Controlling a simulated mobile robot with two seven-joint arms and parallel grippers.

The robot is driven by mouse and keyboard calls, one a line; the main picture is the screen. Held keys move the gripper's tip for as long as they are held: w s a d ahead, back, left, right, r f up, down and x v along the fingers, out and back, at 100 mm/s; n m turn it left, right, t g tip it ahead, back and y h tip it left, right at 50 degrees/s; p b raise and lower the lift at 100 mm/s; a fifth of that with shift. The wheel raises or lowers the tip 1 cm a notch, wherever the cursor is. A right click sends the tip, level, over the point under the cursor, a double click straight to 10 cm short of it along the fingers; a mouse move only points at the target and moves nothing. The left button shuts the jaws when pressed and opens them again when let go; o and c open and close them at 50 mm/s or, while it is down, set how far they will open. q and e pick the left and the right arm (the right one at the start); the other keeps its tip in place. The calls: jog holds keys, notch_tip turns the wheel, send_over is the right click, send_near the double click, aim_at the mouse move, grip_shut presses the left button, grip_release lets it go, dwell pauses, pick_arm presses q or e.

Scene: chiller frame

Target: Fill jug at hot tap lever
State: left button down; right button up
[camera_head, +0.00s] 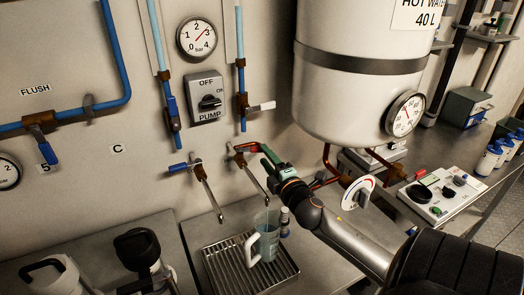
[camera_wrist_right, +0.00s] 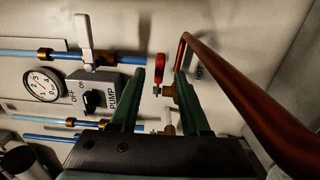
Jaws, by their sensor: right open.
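A translucent grey-blue jug (camera_head: 266,243) with a white handle stands upright on the drip tray (camera_head: 222,268), below the hot tap (camera_head: 241,157). I cannot tell whether a finger touches the lever. My left gripper is out of view.
A blue-handled tap (camera_head: 189,166) is left of the hot tap. The white hot water tank (camera_head: 355,95) hangs above my right arm, with copper pipes (camera_head: 328,165) below it. The pump switch (camera_head: 208,92) is on the wall. Black-and-white vessels (camera_head: 140,250) stand at lower left.

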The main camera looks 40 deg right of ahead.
aim_at(261, 152)
jog(key=shift+x, duration=1.6)
jog(key=shift+c, duration=0.3)
jog(key=shift+a, duration=0.1)
grip_shut()
